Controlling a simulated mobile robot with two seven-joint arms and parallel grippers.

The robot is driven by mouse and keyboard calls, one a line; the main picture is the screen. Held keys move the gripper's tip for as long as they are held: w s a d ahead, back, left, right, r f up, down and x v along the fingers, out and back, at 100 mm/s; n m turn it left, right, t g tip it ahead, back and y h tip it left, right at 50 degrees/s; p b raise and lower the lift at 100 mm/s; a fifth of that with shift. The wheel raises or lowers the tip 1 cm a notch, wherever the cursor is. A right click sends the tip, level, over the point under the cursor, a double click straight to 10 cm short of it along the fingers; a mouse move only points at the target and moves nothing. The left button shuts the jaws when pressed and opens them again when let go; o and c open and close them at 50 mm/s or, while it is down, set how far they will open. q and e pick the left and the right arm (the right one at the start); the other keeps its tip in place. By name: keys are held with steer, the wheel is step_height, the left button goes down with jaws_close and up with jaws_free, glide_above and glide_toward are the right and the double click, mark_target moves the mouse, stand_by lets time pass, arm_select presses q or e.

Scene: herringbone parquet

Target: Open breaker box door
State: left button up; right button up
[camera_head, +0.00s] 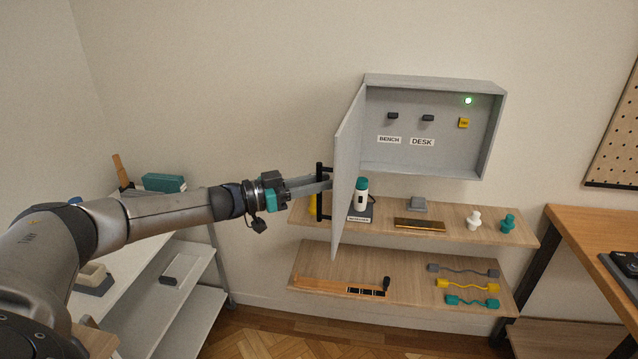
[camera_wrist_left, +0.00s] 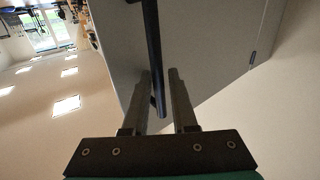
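The grey breaker box (camera_head: 433,160) is on the wall with its door (camera_head: 347,150) swung well open to the left, so the inside shows. The door has a black bar handle (camera_head: 319,200) on its outer face. My left gripper (camera_head: 327,182) is at this handle, on the outer side of the door. In the left wrist view the handle (camera_wrist_left: 153,45) runs between the two fingers (camera_wrist_left: 159,75). The fingers stand apart, with a small gap visible beside the bar. My right gripper is not in view.
Below the box, an upper shelf (camera_head: 455,222) holds a white-green bottle (camera_head: 361,193) and small pieces. A lower shelf (camera_head: 400,280) holds wavy-handled items. A white rack (camera_head: 200,290) stands left, a wooden desk (camera_head: 590,235) right. The wall left of the door is clear.

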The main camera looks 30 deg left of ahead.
arm_select(q)
steer(key=b+v, duration=0.2)
steer(key=v, duration=1.3)
steer(key=shift+s, duration=0.15)
step_height(320, 180, down, 21)
steer(key=w+d+n+y+b, duration=0.1)
steer(key=w+n+y+b, duration=0.1)
steer(key=w+y+b, duration=0.15)
steer(key=s+d+f+n+g+y+b, duration=0.1)
steer(key=s+d+f+g+y+b, duration=0.2)
steer(key=f, duration=0.8)
steer(key=s+f+n+y+b, duration=0.1)
steer(key=s+f+y, duration=0.25)
steer(key=f, duration=0.85)
steer(key=s+d+f+g+b, duration=0.2)
steer(key=s+d+f+g, duration=0.1)
steer(key=s+f, duration=0.6)
steer(key=s+d+f+g+b, duration=0.1)
steer(key=s+d+f+g, duration=0.1)
steer(key=s+d+f, duration=0.3)
steer(key=s+d+f+g+b, duration=0.1)
steer(key=s+d+f+g, duration=0.2)
steer(key=s, duration=0.9)
steer(key=s+d+f+g+b, duration=0.1)
steer(key=s+d+f+g, duration=0.1)
steer(key=s+d+f, duration=0.6)
steer(key=shift+s+d+f+n+g, duration=0.3)
steer(key=shift+s+d+f+g, duration=0.1)
steer(key=shift+d+f, duration=0.4)
